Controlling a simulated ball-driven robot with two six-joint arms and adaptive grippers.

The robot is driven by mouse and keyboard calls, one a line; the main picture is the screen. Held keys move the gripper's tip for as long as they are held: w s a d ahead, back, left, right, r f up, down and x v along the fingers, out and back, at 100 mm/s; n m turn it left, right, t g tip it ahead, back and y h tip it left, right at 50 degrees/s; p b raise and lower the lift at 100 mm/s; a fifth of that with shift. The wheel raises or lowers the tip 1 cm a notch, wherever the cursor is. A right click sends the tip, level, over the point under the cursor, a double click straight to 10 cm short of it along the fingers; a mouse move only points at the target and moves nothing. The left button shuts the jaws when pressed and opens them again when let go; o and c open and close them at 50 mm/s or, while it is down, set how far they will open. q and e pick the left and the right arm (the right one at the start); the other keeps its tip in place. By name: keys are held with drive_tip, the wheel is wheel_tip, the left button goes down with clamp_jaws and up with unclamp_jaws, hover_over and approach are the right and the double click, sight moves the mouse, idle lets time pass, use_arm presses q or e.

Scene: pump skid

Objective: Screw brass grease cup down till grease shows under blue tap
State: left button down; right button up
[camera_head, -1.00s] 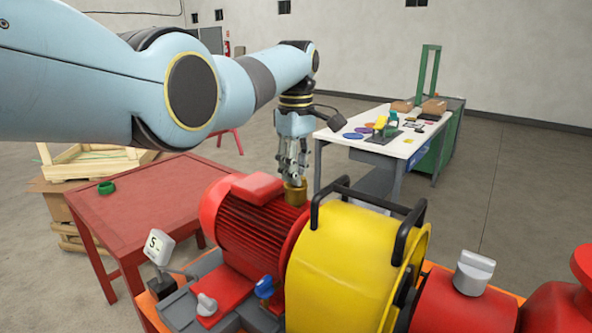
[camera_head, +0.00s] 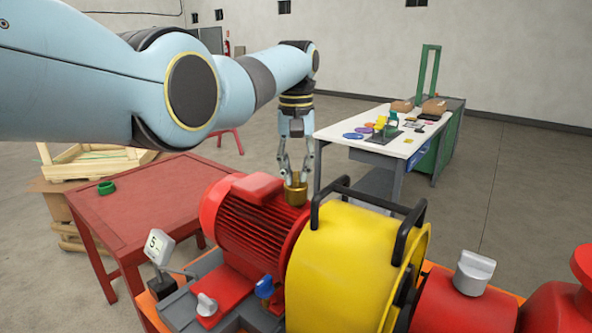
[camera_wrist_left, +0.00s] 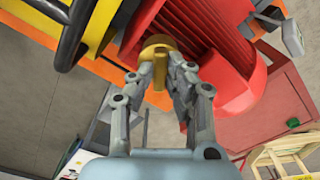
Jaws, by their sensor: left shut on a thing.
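The brass grease cup (camera_head: 296,191) stands upright behind the red motor, beside the yellow guard. My left gripper (camera_head: 296,178) points down at it from above, with its fingers on the cup's top. In the left wrist view the gripper (camera_wrist_left: 160,62) is shut on the brass cup (camera_wrist_left: 156,45), one finger on each side of its upper part. The blue tap (camera_head: 265,287) sits low in front of the motor, near the yellow guard. I see no grease under it at this size. My right gripper is not in view.
The red ribbed motor (camera_head: 250,225) and the yellow guard (camera_head: 350,260) with black handles crowd the cup. A grey tap (camera_head: 207,305) and a small sign (camera_head: 158,247) stand at front left. A red table (camera_head: 150,205) is at left, a white bench (camera_head: 400,140) behind.

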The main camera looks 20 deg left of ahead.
sight(296, 174)
use_arm(q)
drive_tip(key=m, duration=0.4)
drive_tip(key=shift+m, duration=0.4)
idle(0.4)
drive_tip(key=c, duration=1.3)
unclamp_jaws()
wheel_tip(296, 174, up, 12)
drive_tip(key=shift+r, duration=0.1)
